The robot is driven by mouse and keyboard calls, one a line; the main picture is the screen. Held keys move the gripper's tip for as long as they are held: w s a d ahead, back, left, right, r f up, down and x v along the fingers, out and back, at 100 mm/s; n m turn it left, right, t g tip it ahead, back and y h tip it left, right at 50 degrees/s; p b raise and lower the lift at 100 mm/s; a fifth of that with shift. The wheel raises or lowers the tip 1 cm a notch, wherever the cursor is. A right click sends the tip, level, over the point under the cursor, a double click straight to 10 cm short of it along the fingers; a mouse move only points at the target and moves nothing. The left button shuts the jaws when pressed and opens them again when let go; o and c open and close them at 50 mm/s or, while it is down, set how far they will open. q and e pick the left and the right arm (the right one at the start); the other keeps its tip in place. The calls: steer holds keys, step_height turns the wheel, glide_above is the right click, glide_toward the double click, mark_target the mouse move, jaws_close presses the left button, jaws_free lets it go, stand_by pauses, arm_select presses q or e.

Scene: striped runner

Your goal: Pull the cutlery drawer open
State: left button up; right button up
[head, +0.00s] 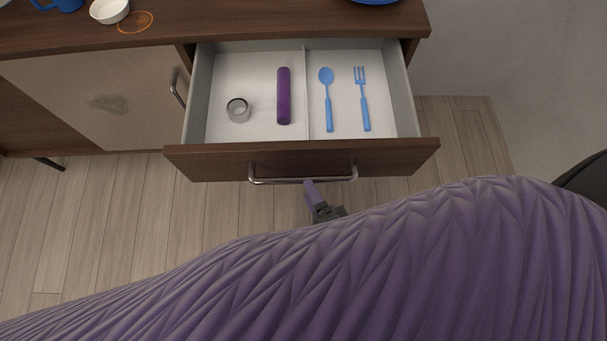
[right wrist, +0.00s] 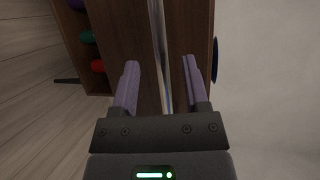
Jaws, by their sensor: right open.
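The cutlery drawer (head: 245,160) is pulled out of the wooden cabinet in the head view, its inside showing from above. Its metal bar handle (head: 300,181) runs along the front. A blue spoon (head: 326,98) and a blue fork (head: 362,98) lie in the right compartment. My right gripper (head: 311,186) is at the handle's middle; one purple finger shows there, and my arm hides much below it. In the right wrist view the right gripper (right wrist: 160,66) has its two fingers apart, with a pale strip between them; I cannot tell whether they touch the handle. My left gripper is not in view.
The drawer's left compartment holds a purple cylinder (head: 284,95) and a metal ring (head: 238,110). A white bowl (head: 109,10) and a blue mug (head: 66,4) stand on the cabinet top (head: 240,22). A cabinet door (head: 120,95) is left of the drawer. The visible floor is clear.

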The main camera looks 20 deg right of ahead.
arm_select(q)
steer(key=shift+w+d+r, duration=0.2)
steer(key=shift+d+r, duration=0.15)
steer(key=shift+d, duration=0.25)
arm_select(e)
steer(key=v, duration=0.5)
steer(key=shift+s, duration=0.4)
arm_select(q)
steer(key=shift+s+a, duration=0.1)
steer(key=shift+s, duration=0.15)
